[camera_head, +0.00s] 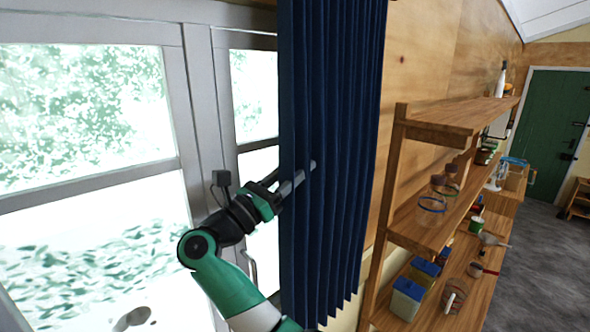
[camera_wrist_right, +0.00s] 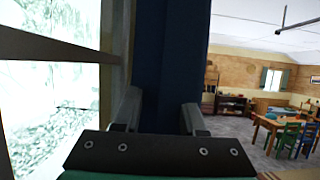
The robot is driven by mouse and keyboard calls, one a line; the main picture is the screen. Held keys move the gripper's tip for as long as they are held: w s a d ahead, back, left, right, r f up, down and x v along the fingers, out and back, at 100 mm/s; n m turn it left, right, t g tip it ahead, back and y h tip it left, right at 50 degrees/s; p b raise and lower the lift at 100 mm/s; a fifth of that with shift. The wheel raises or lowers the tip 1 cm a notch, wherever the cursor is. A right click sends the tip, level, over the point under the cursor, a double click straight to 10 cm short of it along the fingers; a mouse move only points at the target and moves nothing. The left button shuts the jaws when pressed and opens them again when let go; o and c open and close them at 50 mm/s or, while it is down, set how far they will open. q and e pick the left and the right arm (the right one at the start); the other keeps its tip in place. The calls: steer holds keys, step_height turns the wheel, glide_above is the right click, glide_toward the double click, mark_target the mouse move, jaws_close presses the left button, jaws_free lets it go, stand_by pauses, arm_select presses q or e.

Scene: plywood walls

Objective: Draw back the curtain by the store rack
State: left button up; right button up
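The dark blue pleated curtain (camera_head: 345,110) hangs gathered in narrow folds at the right end of the window, beside the store rack (camera_head: 398,170). My right gripper (camera_head: 300,178) is at the curtain's left edge, around mid-height, with a grey finger in front of the folds; the other finger is partly hidden. In the right wrist view the two fingers (camera_wrist_right: 160,115) stand apart, with the blue curtain (camera_wrist_right: 175,60) upright between and beyond them. I see no clear pinch on the cloth. My left gripper is not in view.
The grey-framed window (camera_head: 190,100) fills the left. The rack's shelves hold jars (camera_head: 432,210), blue-lidded boxes (camera_head: 407,298) and a white bottle (camera_head: 501,80). A green door (camera_head: 552,125) and open grey floor (camera_head: 535,250) lie beyond. A table with chairs (camera_wrist_right: 285,125) stands far off.

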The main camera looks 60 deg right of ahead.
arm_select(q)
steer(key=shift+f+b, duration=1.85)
arm_select(e)
steer(key=v, duration=1.1)
steer(key=shift+a, duration=0.3)
steer(key=shift+w+f, duration=0.1)
steer(key=shift+w, duration=0.05)
